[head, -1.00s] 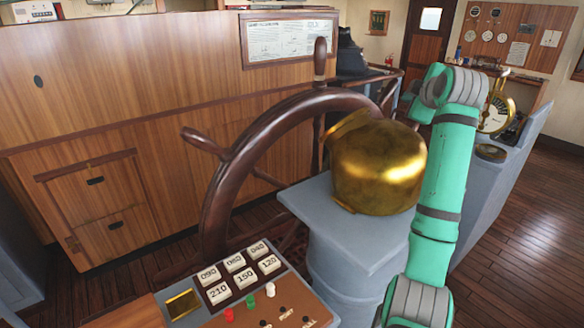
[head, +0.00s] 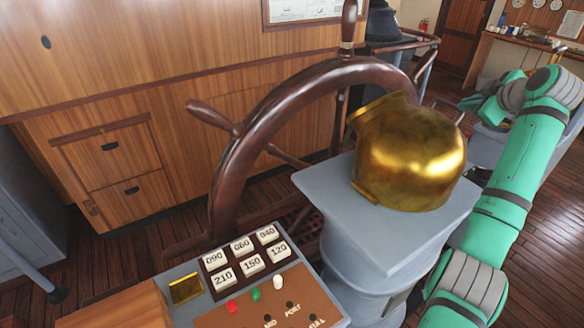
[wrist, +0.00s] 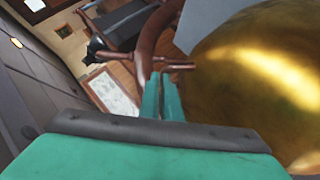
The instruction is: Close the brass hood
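The brass hood (head: 415,155) is a shiny, rounded golden shell on top of a grey pedestal (head: 345,205). Its flared rim shows at the hood's upper left, and the hood looks tilted back toward the right. In the wrist view the hood (wrist: 262,85) fills the right side, close to the camera. My gripper's green fingers (wrist: 161,98) are together with nothing visible between them, to the left of the hood in that view. I cannot tell whether they touch it. In the head view my arm stands right of the hood, and the fingertips cannot be made out.
A dark wooden ship's wheel (head: 235,160) stands just left of and behind the hood. A panel with number keys (head: 245,260) and small knobs is in front, left of the pedestal. A wooden cabinet (head: 110,165) is at left. Open plank floor lies at far right.

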